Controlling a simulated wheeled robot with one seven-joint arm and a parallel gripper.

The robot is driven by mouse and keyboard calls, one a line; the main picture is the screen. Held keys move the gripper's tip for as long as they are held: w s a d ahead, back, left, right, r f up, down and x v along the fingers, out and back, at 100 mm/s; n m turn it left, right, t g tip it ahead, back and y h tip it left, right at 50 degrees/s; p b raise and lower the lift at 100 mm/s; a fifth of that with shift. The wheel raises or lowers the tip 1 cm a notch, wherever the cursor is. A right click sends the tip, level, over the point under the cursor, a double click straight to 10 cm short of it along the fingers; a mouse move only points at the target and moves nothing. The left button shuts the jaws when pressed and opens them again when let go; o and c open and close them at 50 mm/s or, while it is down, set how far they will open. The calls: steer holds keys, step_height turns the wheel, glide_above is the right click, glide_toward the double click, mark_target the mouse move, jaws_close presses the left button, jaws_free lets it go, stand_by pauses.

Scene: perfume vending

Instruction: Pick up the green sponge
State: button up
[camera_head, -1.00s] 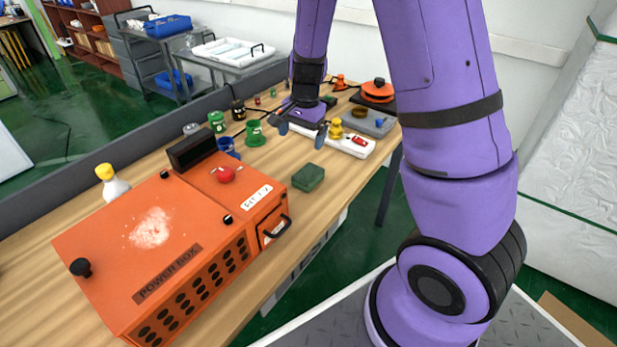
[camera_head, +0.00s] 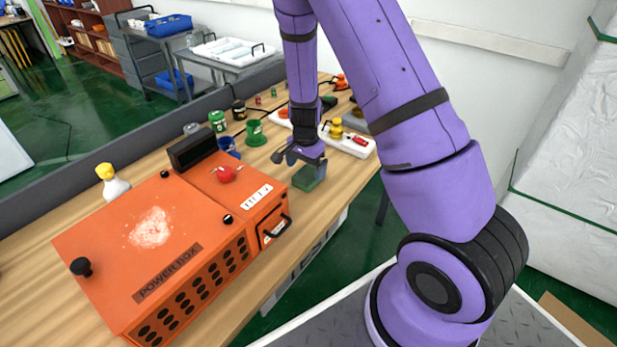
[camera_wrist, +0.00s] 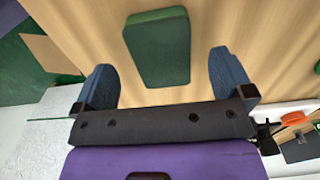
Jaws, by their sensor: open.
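The green sponge (camera_head: 307,180) lies on the wooden table just right of the orange power box. It is a dark green rounded block. In the wrist view the sponge (camera_wrist: 157,47) shows ahead of my gripper, between the lines of the two fingers, with its near edge about level with them. My gripper (camera_head: 299,157) is above the sponge and covers part of it in the head view. In the wrist view my gripper (camera_wrist: 166,78) has its two blue fingers wide apart, with nothing between them that it grips.
The orange power box (camera_head: 165,240) stands close left of the sponge. A green cup (camera_head: 256,133), a blue cup (camera_head: 228,147) and a white power strip (camera_head: 348,142) are on the table behind. The table's front edge is close by the sponge.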

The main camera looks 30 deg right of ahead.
mark_target(306, 175)
step_height(306, 175, down, 4)
steer(key=shift+f, duration=0.15)
steer(key=c, duration=1.1)
steer(key=shift+o, duration=0.2)
step_height(306, 175, up, 10)
steer(key=shift+r, duration=0.1)
